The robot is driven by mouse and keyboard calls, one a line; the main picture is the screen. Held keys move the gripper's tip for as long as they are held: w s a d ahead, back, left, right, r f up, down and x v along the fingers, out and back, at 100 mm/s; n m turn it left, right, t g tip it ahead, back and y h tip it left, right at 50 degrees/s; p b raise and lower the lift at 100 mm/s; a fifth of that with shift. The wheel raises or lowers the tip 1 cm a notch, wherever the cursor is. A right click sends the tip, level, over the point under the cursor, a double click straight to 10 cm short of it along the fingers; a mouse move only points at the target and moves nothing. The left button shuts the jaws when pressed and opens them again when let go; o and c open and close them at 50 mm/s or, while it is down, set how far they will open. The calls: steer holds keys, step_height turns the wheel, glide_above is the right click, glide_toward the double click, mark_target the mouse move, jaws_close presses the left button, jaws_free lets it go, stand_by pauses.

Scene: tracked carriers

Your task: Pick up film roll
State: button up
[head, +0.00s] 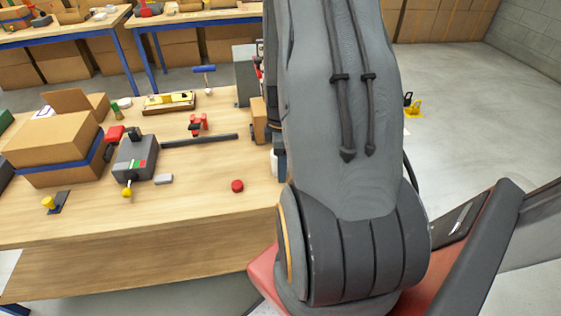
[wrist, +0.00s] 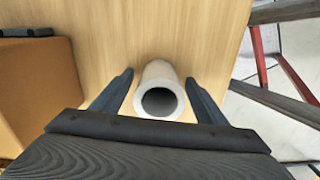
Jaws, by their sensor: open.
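The film roll (wrist: 158,74) is a whitish cylinder with a dark hollow core, seen in the wrist view near the middle on the wooden surface. My gripper (wrist: 159,84) is open, with one dark finger on each side of the roll. The roll is between the fingers, and small gaps seem to show on both sides. In the head view my arm hides the gripper; a small white patch (head: 275,165) beside the arm at the table's right end may be part of the roll, but I cannot tell.
A cardboard box (wrist: 38,85) stands close to the left of my gripper. The wooden table (head: 215,215) holds a grey box with a yellow knob (head: 135,160), a red cap (head: 237,186), a dark bar (head: 200,140) and a carton with blue tape (head: 52,140).

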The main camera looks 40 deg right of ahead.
steer(key=c, duration=1.2)
